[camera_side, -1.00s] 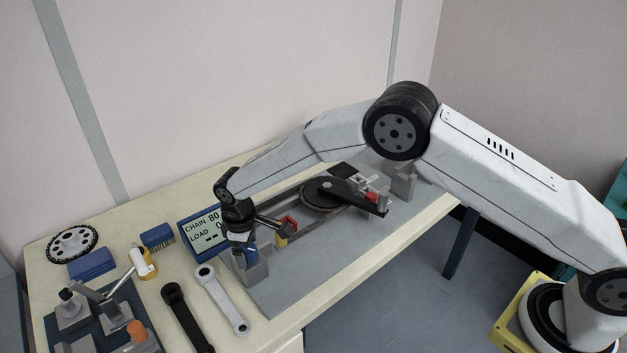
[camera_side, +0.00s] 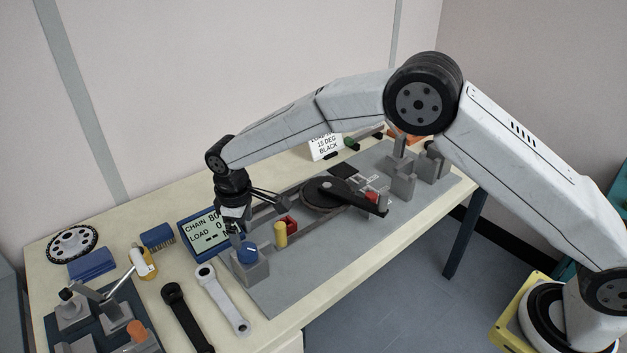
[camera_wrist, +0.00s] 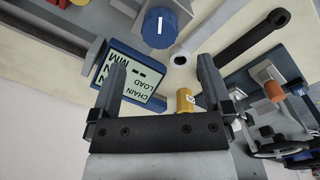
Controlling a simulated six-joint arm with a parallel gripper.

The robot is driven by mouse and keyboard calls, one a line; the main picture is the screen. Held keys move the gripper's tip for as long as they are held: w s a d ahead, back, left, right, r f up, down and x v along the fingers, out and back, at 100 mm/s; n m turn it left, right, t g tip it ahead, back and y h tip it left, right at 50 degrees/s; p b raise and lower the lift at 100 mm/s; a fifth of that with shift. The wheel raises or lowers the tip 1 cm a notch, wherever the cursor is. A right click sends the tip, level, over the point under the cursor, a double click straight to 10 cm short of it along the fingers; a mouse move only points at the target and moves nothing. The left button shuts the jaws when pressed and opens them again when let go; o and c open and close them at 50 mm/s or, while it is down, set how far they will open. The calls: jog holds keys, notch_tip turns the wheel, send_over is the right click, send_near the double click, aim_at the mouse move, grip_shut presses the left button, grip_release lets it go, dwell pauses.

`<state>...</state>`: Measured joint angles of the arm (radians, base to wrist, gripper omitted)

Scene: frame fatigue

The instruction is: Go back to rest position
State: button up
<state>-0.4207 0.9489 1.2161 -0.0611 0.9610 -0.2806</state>
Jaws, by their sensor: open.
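My gripper (camera_side: 237,232) hangs over the grey fixture plate near the display, its fingers pointing down. In the wrist view my gripper (camera_wrist: 158,85) has its two fingers wide apart with nothing between them. The blue knob (camera_side: 247,253) with a white mark sits on a grey block, below and just beside my fingers; it also shows in the wrist view (camera_wrist: 160,28), apart from the fingertips. My arm stretches from its base at the lower right to the bench.
The display (camera_side: 205,232) reading CHAIN and LOAD stands close behind my gripper. A yellow cylinder (camera_side: 280,235) and a red block (camera_side: 290,224) are nearby. A black crank arm (camera_side: 345,194) lies right. Grey (camera_side: 222,299) and black (camera_side: 187,318) wrenches lie in front. Above the bench is free.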

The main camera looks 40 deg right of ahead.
jog(key=shift+r, duration=0.45)
jog(key=shift+s+d+r, duration=0.15)
jog(key=shift+d, duration=0.25)
jog(key=s+d+r+m+t, duration=0.1)
jog(key=s+d+m, duration=0.3)
jog(key=s+d, duration=0.7)
jog(key=s+d+r+m+t, duration=0.1)
jog(key=s+d+r+m, duration=0.2)
jog(key=s+d, duration=0.8)
jog(key=s+m, duration=0.1)
jog(key=s, duration=0.1)
jog(key=shift+s+r, duration=0.25)
jog(key=shift+s, duration=0.1)
dwell(0.4)
